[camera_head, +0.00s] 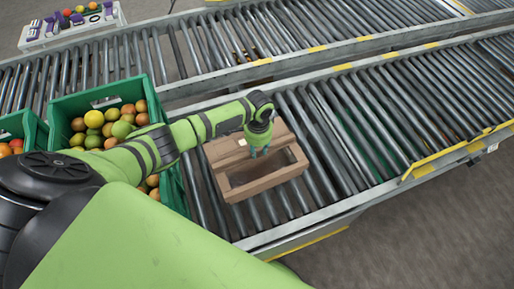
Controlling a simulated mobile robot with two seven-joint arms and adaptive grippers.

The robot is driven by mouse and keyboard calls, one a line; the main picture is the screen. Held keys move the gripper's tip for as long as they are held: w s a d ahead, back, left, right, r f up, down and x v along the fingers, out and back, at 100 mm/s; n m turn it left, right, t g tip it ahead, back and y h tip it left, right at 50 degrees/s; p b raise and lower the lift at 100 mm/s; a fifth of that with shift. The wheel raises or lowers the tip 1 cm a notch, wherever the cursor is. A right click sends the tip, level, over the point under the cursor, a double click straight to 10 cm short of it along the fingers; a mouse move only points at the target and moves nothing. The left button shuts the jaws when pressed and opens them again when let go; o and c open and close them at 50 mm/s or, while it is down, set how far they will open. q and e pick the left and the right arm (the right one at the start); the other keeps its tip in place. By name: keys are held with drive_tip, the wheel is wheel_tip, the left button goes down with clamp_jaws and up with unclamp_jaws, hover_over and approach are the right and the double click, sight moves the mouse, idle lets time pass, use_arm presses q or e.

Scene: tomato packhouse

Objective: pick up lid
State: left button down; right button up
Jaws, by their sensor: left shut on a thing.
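A brown wooden crate (266,184) stands on the near roller conveyor, just right of the picture's middle left. Its near side is open at the top and shows an empty-looking inside. A flat wooden lid (226,152) lies across or just above its far part; I cannot tell whether it touches the crate. My left gripper (260,153) points down over the lid, shut on it; the fingertips are small and the exact grip is hard to see. My right gripper is not in view.
Green crates of red, orange and yellow tomatoes (111,101) stand at the left, partly behind my left arm. A second roller conveyor (290,30) runs behind. Yellow-edged rails (447,158) border the near conveyor. Rollers right of the wooden crate are clear.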

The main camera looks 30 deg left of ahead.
sight(258, 150)
use_arm(q)
wheel_tip(258, 150, up, 4)
drive_tip(key=shift+r, duration=0.15)
drive_tip(key=w+d+r+b, duration=0.35)
drive_tip(key=w+r, duration=0.25)
drive_tip(key=w, duration=0.5)
wheel_tip(258, 150, up, 7)
drive_tip(key=a+p, duration=0.1)
drive_tip(key=p, duration=0.5)
drive_tip(key=shift+w, duration=0.2)
idle(0.5)
